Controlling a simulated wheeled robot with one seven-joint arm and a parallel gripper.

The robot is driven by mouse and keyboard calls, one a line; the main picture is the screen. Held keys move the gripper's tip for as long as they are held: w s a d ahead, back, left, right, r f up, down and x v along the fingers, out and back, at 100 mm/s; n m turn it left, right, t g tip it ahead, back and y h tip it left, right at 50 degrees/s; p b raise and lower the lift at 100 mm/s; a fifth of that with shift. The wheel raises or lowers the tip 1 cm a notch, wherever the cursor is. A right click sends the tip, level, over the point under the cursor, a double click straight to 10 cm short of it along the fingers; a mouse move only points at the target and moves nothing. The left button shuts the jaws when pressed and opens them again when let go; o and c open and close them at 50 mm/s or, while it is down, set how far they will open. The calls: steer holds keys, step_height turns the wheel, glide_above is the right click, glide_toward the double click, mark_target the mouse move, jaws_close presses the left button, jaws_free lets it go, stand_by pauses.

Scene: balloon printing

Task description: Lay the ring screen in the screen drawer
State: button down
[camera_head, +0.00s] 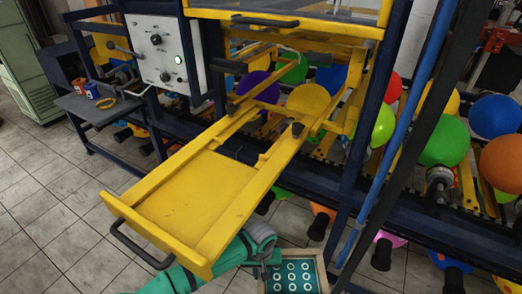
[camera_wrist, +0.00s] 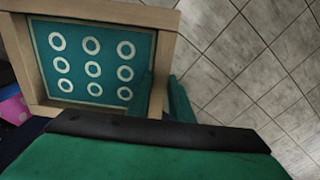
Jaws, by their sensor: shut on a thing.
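The ring screen (camera_head: 291,273) is a wooden frame around a teal panel with several white rings. It is at the bottom of the head view, low and to the right of the drawer's front corner. My gripper (camera_head: 272,262) is shut on its frame edge. In the wrist view the ring screen (camera_wrist: 94,62) fills the upper left, with my gripper's green fingers (camera_wrist: 166,97) at its right side. The yellow screen drawer (camera_head: 190,190) is pulled out from the machine, and its flat tray looks empty. My gripper and the screen are apart from the drawer.
A black handle (camera_head: 141,246) sticks out from the drawer front. A blue pole (camera_head: 388,130) and a dark post stand to the right of the drawer. Colored balloons (camera_head: 444,141) line the machine. A control panel (camera_head: 167,52) is behind left. Tiled floor (camera_head: 55,215) is free at left.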

stand_by(0.3)
step_height(320, 180, down, 6)
steer(key=w+r, duration=0.1)
steer(key=w, duration=0.2)
steer(key=w+r, duration=0.1)
steer(key=w, duration=0.2)
steer(key=w+r, duration=0.1)
steer(key=w, duration=0.1)
steer(key=shift+w+d, duration=0.2)
steer(key=shift+w, duration=0.2)
steer(key=shift+w+a+r, duration=0.15)
steer(key=shift+a+r, duration=0.05)
